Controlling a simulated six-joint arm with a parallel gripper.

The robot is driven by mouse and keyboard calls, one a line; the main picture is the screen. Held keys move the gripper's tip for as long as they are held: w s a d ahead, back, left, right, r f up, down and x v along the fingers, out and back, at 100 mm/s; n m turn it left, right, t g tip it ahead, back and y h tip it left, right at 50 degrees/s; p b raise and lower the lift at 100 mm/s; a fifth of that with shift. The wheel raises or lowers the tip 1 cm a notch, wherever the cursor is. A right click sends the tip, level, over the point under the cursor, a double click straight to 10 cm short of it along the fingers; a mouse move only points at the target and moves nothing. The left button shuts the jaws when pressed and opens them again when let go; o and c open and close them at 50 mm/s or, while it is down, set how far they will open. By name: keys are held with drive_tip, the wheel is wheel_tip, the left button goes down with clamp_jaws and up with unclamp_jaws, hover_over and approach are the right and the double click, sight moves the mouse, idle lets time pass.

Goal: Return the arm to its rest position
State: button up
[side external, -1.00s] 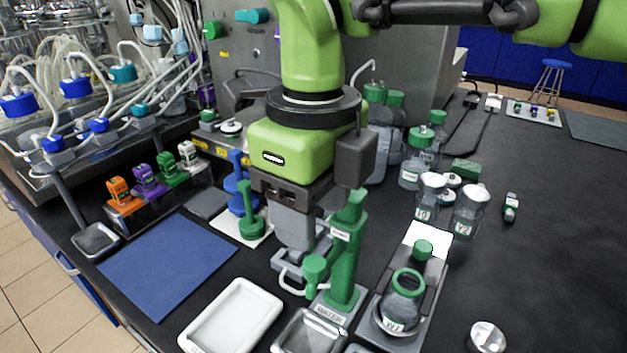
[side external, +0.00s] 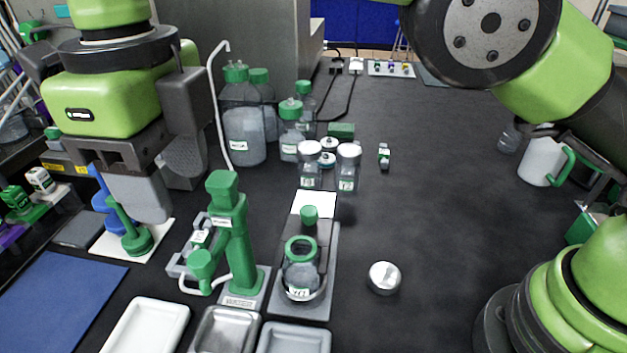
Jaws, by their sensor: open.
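My gripper (side external: 163,188) is at the left of the side external view, pointing down. Its two grey fingers are apart, with nothing seen between them. It hangs behind and to the left of the green water stand (side external: 232,240), apart from it in the picture. One finger partly covers the white pad (side external: 160,243) with a small green stand (side external: 135,240) and blue pieces on it. My green arm shows at the top left and along the right edge.
A bottle with a green ring (side external: 300,272) sits in a grey holder (side external: 318,300) right of the water stand. Several bottles (side external: 243,135) stand behind. Trays (side external: 150,325) line the front. A round metal lid (side external: 384,278) lies on the bench, whose right-centre is mostly clear.

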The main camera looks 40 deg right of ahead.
drive_tip(key=s+d+r+n+t+y, duration=0.1)
drive_tip(key=d+r+n, duration=0.45)
drive_tip(key=d, duration=0.35)
drive_tip(key=d+r+n+t+y, duration=0.1)
drive_tip(key=d+r+n+t, duration=0.1)
drive_tip(key=d+r+n, duration=0.55)
drive_tip(key=s+d+f+n+t, duration=0.4)
drive_tip(key=s+d+f+n, duration=0.3)
drive_tip(key=s+d+n, duration=0.3)
drive_tip(key=s+d, duration=0.2)
drive_tip(key=s, duration=0.1)
drive_tip(key=shift+s+f, duration=0.15)
drive_tip(key=shift+s, duration=0.15)
